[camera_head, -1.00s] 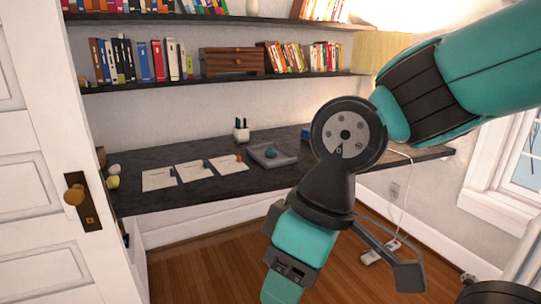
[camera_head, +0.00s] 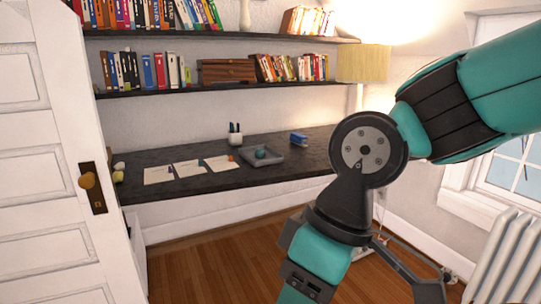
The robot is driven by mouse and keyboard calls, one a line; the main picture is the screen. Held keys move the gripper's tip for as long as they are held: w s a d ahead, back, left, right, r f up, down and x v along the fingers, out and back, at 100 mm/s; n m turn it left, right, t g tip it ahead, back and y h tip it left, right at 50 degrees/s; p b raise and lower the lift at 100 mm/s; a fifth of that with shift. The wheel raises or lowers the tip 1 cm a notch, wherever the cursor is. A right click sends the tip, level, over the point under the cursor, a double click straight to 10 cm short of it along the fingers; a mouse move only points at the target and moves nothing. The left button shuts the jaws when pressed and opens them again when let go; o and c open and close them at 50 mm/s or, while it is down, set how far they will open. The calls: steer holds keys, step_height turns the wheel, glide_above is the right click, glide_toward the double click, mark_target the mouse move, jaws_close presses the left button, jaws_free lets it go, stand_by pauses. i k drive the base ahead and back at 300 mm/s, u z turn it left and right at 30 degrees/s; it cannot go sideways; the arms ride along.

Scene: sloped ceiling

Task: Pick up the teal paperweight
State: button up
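A round teal object (camera_head: 261,153), which looks like the paperweight, sits in a shallow grey tray (camera_head: 276,161) on the dark desk (camera_head: 300,171). A smaller teal item (camera_head: 203,162) lies on the middle paper (camera_head: 189,168); it is too small to make out. My arm is in the right half of the view, in front of the desk and apart from the tray. A dark angled bar at its lower end may be part of my gripper. The fingertips cannot be made out, so neither their opening nor any hold shows.
Papers lie left of the tray, with a pen cup (camera_head: 235,135) behind and a blue item (camera_head: 299,138) to the right. Shelves of books (camera_head: 145,72) hang above. An open white door (camera_head: 45,150) stands at left, a radiator (camera_head: 505,255) at right. Wooden floor (camera_head: 210,262) is clear.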

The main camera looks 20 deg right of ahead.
mark_target(259, 153)
steer(key=z, duration=0.65)
steer(key=i, duration=1.05)
steer(key=z, duration=0.65)
steer(key=i, duration=1.1)
steer(key=u, duration=0.65)
steer(key=i, duration=0.95)
steer(key=u, duration=1.1)
steer(key=i, duration=0.3)
steer(key=u, duration=0.15)
